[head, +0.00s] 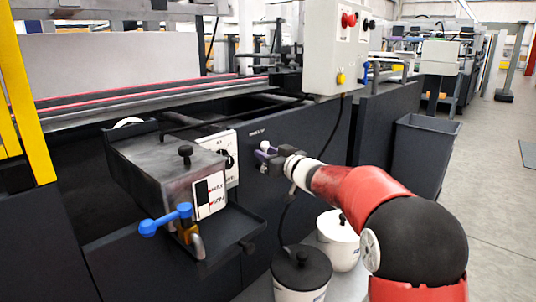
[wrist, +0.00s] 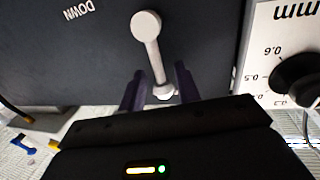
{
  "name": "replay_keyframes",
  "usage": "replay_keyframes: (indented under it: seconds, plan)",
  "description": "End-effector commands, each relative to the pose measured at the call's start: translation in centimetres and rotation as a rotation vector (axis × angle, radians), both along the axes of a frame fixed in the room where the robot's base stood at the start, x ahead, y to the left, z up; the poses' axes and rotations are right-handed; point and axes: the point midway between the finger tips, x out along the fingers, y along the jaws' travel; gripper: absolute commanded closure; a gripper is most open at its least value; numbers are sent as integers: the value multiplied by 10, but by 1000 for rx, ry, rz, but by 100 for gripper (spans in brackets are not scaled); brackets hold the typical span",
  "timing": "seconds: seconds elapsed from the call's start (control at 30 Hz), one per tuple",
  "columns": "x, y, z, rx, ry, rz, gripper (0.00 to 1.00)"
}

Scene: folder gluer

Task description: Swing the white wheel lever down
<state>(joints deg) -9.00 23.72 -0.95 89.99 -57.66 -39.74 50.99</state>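The white wheel lever (wrist: 153,50) is on the dark machine side panel. In the wrist view, which looks upside down, it runs from a round white disc to a small knob (wrist: 163,92) close to my gripper. My gripper (wrist: 160,88) has its two purple fingers on either side of the knob end, with small gaps visible, so it looks open. In the head view my gripper (head: 266,154) is at the panel, and it and my arm hide most of the lever. A "DOWN" label (wrist: 79,10) is printed beside the lever.
A white dial plate (head: 222,155) is close to the lever. A dark box with a blue handle (head: 165,219) sticks out at left. White pots (head: 338,240) stand below my arm. A grey bin (head: 420,155) is at right, with open floor beyond.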

Motion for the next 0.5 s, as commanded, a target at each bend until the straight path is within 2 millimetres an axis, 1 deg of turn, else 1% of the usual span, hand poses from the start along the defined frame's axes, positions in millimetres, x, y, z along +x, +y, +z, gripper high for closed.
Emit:
replay_keyframes:
  seconds: [0.27,0.5]
  plan:
    - [1,1,0,0,0,-1,67]
    - [1,1,0,0,0,-1,99]
